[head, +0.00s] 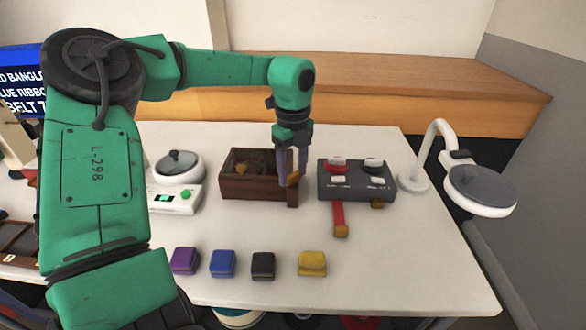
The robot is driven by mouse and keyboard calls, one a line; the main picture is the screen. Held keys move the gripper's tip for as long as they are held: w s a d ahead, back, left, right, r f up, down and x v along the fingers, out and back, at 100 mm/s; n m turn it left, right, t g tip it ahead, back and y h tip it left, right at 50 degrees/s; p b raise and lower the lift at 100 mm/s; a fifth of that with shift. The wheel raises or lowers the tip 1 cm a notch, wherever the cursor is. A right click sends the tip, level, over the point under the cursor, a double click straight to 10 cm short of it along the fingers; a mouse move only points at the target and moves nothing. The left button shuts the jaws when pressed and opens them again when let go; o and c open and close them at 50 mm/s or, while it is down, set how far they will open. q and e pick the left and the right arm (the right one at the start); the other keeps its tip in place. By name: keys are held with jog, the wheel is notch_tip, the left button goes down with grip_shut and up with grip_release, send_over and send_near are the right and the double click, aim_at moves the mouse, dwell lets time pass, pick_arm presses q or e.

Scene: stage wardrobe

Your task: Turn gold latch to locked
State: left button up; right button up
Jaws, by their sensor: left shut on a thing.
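My left gripper (290,178) points down at the right front corner of a dark wooden box (246,189). Its fingers are shut on a small orange-brown piece (293,179), mostly hidden between them. It may be the gold latch, but I cannot tell for sure, nor how far it is turned. A brown upright strip (292,197) shows just below the fingertips. The box is open on top, with some brown items inside. My right gripper is not in view.
A white scale (173,200) stands left. Purple, blue, black and yellow (312,263) small cases line the front. A white lamp (430,150) stands right.

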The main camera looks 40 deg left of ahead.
pick_arm(q)
jog(key=shift+r+m, duration=0.1)
jog(key=shift+m, duration=0.9)
jog(key=m, duration=0.4)
jog(key=shift+m+p, duration=0.35)
jog(key=shift+m, duration=1.05)
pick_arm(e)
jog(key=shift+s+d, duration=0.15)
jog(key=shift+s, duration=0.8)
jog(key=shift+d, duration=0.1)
pick_arm(q)
jog(key=o, duration=1.4)
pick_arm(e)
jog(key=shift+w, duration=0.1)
